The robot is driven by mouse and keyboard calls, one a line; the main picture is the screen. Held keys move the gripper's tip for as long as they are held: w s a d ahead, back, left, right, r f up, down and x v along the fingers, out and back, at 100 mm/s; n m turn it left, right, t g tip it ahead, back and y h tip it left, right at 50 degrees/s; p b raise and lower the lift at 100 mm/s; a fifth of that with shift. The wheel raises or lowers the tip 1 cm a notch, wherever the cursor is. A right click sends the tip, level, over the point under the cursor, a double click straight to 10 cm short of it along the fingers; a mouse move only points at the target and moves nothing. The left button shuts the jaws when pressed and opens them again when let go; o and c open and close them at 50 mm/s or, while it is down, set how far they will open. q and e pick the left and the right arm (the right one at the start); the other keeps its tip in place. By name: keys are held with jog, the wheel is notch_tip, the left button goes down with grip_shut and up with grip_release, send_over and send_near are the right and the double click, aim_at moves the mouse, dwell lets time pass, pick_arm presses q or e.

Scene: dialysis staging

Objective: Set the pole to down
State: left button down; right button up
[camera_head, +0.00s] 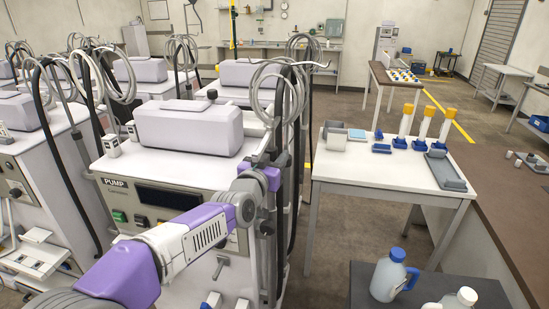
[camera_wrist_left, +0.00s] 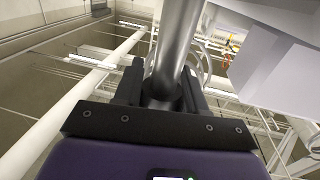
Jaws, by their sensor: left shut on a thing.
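The pole (camera_wrist_left: 178,45) is a smooth grey metal tube that fills the upper middle of the left wrist view and runs down between my fingers. In the head view it stands upright at the right side of the front dialysis machine (camera_head: 185,190), partly hidden by looped grey tubing and dark hoses. Hooks (camera_head: 312,65) show near its top. My left gripper (camera_wrist_left: 162,92) is shut around the pole, with one dark finger on each side. In the head view, my white and purple left arm crosses in front of the machine, and its wrist hides the grip. My right gripper is not in view.
Grey tube loops (camera_head: 275,85) hang close to the pole. A white table (camera_head: 340,172) with blue-based, orange-topped bottles stands to the right. A dark surface with a blue-capped jug (camera_head: 388,277) is at lower right. More machines stand at left and behind.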

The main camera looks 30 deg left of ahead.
pick_arm(q)
jog(key=shift+f+b, duration=0.75)
jog(key=shift+f, duration=0.45)
jog(key=c, duration=0.7)
grip_release()
jog(key=shift+c, duration=0.2)
jog(key=s+d, duration=0.1)
jog(key=s, duration=0.6)
jog(key=shift+s+d, duration=0.15)
jog(key=shift+s, duration=0.1)
jog(key=shift+c, duration=0.2)
